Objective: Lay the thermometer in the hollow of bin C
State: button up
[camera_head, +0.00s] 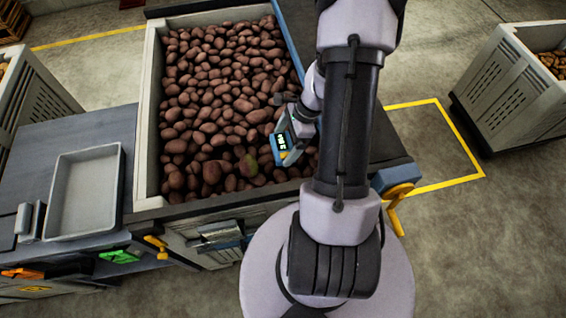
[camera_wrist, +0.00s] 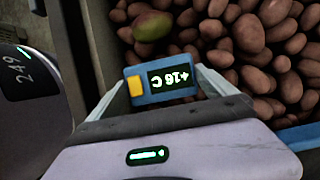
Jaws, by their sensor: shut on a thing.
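My gripper (camera_head: 290,136) is shut on the thermometer (camera_head: 283,142), a blue block with a dark lit display and a yellow button. In the wrist view the thermometer (camera_wrist: 163,80) sits between the two fingers, and its display reads about +16 C, upside down. My gripper is over the right part of a large pale bin (camera_head: 147,120) full of reddish-brown potatoes. I see no letter on this bin, so I cannot tell whether it is bin C. I cannot make out a clear hollow among the potatoes; my arm hides the bin's right side.
A greenish potato (camera_wrist: 152,26) lies among the brown ones. A grey tray (camera_head: 86,190) stands on the bench left of the bin. Other slatted bins stand at the right (camera_head: 505,90) and far left (camera_head: 38,105). Yellow-lined floor at the right is clear.

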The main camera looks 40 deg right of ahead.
notch_tip(320, 180, down, 8)
jog(key=shift+r+b, duration=0.2)
jog(key=shift+b, duration=0.95)
jog(key=shift+r, duration=0.15)
jog(key=o, duration=1.1)
